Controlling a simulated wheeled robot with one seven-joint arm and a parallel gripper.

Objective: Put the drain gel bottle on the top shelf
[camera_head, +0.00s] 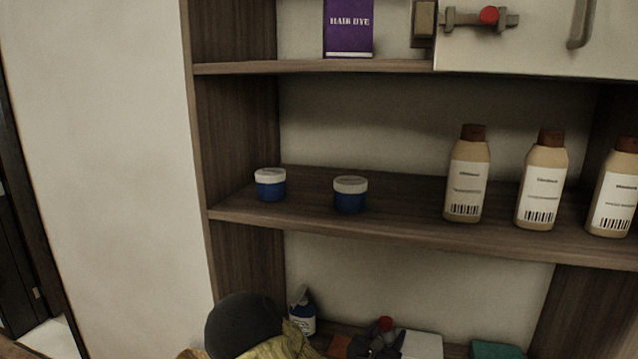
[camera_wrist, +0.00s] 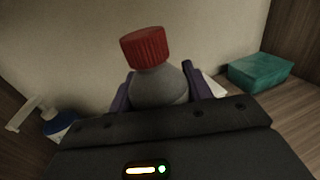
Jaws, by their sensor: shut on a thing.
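A bottle with a ribbed red cap and grey shoulders, which I take as the drain gel bottle (camera_wrist: 158,88), stands between my gripper's fingers (camera_wrist: 157,92) in the wrist view. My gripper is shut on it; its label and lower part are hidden. In the head view only its red cap (camera_head: 385,323) shows clearly, low in the lowest visible bay. The highest shelf in view (camera_head: 300,67) is a brown board, well above my gripper. It carries a purple hair dye box (camera_head: 348,27).
The middle shelf (camera_head: 330,224) holds two blue jars with white lids (camera_head: 270,184) and several tan bottles (camera_head: 467,175). A pale door (camera_head: 545,50) with a red-knobbed latch covers the upper right. Below are a blue-and-white bottle (camera_head: 302,318), a white item (camera_head: 422,345) and a green box (camera_wrist: 259,71).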

